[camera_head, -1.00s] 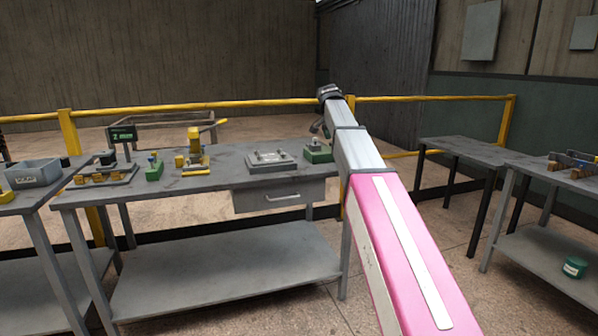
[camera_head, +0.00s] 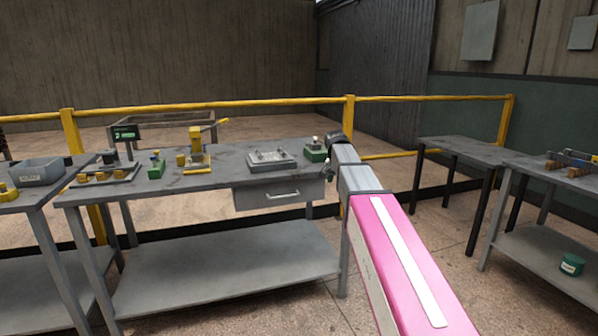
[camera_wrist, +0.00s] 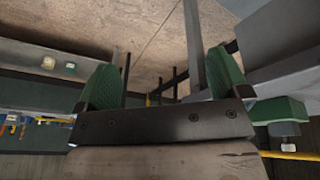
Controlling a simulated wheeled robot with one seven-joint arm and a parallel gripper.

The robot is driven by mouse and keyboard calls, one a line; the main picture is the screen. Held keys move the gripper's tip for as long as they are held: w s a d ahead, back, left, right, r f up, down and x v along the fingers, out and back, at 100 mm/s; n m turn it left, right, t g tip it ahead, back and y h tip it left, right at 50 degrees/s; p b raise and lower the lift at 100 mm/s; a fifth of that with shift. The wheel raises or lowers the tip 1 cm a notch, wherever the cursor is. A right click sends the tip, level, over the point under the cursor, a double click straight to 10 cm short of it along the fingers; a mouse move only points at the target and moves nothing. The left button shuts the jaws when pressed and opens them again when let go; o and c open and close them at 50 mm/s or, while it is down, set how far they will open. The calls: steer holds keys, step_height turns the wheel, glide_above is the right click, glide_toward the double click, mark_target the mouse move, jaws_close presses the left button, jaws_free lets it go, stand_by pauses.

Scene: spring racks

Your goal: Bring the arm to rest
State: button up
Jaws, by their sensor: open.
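My arm reaches forward in the head view, its pink and silver links running down to the lower right. My gripper (camera_wrist: 163,62) shows in the wrist view as two green fingers standing wide apart with nothing between them. In the head view the gripper is mostly hidden behind my arm, close to the right end of the middle workbench (camera_head: 225,205). A green block with a knob (camera_head: 315,152) stands on that bench end near my arm. What looks like the same block (camera_wrist: 280,110) shows to the right of the fingers in the wrist view, apart from them.
The middle bench also holds a grey plate fixture (camera_head: 271,160), a yellow press (camera_head: 196,145) and a small green fixture (camera_head: 156,167). A yellow railing (camera_head: 250,103) runs behind. Another dark table (camera_head: 462,149) and a right bench with a green tin (camera_head: 571,265) stand beyond open floor.

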steer(key=s+d+f+n+g+y, duration=0.2)
steer(key=s+f+n, duration=0.4)
steer(key=s+f, duration=2.2)
step_height(320, 180, down, 3)
steer(key=shift+s+d+r, duration=0.1)
steer(key=shift+s+d, duration=0.05)
steer(key=shift+s, duration=0.15)
steer(key=shift+w, duration=0.1)
